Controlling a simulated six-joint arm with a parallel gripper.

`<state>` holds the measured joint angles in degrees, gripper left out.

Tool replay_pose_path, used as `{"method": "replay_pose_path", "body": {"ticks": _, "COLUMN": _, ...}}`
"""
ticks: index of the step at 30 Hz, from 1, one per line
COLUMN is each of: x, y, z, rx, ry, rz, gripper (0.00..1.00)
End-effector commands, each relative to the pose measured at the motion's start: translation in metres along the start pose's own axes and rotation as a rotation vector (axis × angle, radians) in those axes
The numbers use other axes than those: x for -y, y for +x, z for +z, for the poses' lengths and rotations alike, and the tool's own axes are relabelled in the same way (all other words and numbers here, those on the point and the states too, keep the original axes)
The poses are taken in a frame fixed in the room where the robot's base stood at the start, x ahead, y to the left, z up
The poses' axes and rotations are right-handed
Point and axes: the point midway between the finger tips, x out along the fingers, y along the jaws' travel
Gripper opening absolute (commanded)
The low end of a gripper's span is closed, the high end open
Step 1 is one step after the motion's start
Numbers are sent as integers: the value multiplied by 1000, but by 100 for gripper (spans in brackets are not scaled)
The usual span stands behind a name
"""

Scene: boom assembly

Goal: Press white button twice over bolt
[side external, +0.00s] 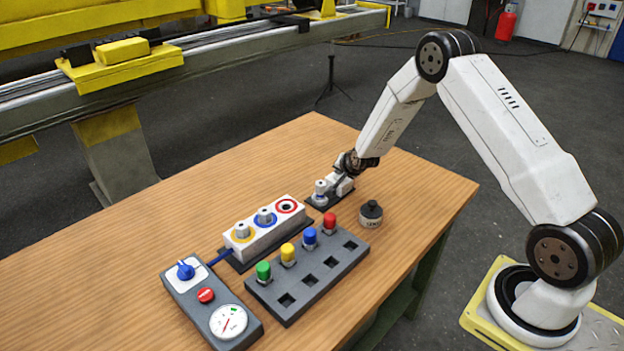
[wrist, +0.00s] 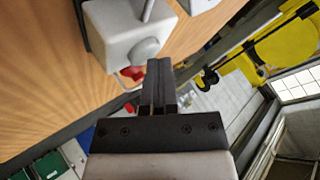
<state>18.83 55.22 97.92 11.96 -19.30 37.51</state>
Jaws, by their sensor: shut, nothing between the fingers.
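In the wrist view, my gripper (wrist: 160,68) is shut and empty, its dark fingers pressed together. A white box (wrist: 110,18) with a round grey-white button (wrist: 146,51) on it is just beyond and left of the fingertips. Whether they touch it I cannot tell. A grey metal rod (wrist: 148,10) stands by the box, and a red part (wrist: 132,73) shows below the button. In the side view, the arm's end reaches down to a small white device (side external: 321,190) on a dark plate at the table's far side; the fingers are not clear there. I cannot make out which part is the bolt.
Left of the device is a white block (side external: 243,252) with yellow, blue and red rings. A dark rack (side external: 318,287) holds green, yellow, blue and red pieces. A black-topped weight (side external: 370,214) stands nearby. A control box (side external: 184,294) with a knob and gauge is front left.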

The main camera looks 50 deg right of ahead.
Motion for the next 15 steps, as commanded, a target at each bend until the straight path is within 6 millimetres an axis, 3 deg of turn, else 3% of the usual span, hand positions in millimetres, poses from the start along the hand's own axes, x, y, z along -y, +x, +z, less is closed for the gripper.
{"method": "replay_pose_path", "body": {"ticks": 15, "x": 8, "y": -12, "z": -8, "rx": 1, "ry": 0, "rz": 1, "gripper": 0}}
